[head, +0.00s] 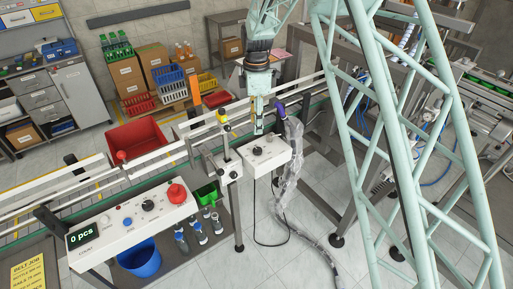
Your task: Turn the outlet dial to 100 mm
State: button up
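A small white control box (277,157) stands on a post beside the conveyor, right of centre in the head view. A dark round knob (257,151) sits on its top face; I take it for the outlet dial. Its markings are too small to read, so its setting cannot be told. My gripper (258,130) points down just above the back of this box, close to the knob. Whether it touches the knob cannot be told. Its fingers are too small here to show whether they are open or shut.
A white panel (92,245) with a "0 pcs" display, a black knob (148,206) and a red button (177,193) stands at lower left. A yellow-topped post (224,128) and conveyor rails are left of my gripper. A grey wrapped hose (291,160) hangs right of the box.

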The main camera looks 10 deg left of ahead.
aim_at(256, 149)
jog(key=shift+f, duration=0.15)
jog(key=shift+f+p, duration=0.8)
jog(key=shift+f, duration=5.95)
jog(key=shift+c, duration=0.4)
jog(key=c, duration=0.8)
